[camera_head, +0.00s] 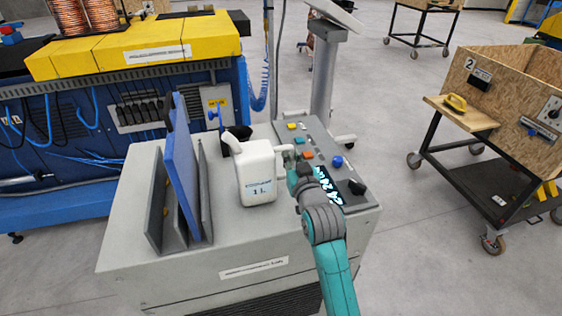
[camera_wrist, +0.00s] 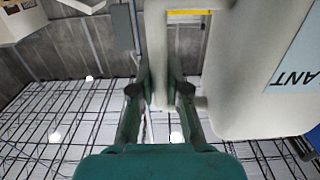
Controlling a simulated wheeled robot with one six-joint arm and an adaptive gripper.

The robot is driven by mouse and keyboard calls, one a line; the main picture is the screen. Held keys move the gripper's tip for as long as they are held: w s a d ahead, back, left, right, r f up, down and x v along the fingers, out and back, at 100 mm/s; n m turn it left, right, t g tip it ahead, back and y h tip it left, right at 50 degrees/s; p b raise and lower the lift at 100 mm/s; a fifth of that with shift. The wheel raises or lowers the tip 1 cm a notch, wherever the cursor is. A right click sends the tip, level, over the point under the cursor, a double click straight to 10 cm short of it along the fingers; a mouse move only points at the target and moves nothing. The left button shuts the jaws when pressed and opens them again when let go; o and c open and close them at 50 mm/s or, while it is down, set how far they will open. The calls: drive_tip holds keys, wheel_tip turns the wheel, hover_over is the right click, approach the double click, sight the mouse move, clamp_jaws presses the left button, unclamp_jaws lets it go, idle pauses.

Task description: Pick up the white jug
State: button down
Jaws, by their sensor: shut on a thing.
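The white jug (camera_head: 257,178) is upright over the grey cabinet top (camera_head: 225,222), with a label reading 1 L on its front. I cannot tell whether its base touches the surface. My gripper (camera_head: 289,157) is at the jug's right side, near its top. In the wrist view the fingers (camera_wrist: 158,92) are shut around the jug's white handle (camera_wrist: 156,50), one on each side. The jug's body (camera_wrist: 245,75) fills the right of that view, its label upside down.
A blue panel (camera_head: 181,165) stands in a grey slotted holder left of the jug. A black object (camera_head: 238,134) is behind it. A control panel with buttons (camera_head: 308,155) lies right. A wooden cart (camera_head: 505,90) stands farther right. The cabinet's front top is clear.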

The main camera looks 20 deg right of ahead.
wheel_tip(320, 180, up, 27)
idle(1.7)
drive_tip(key=shift+f, duration=0.1)
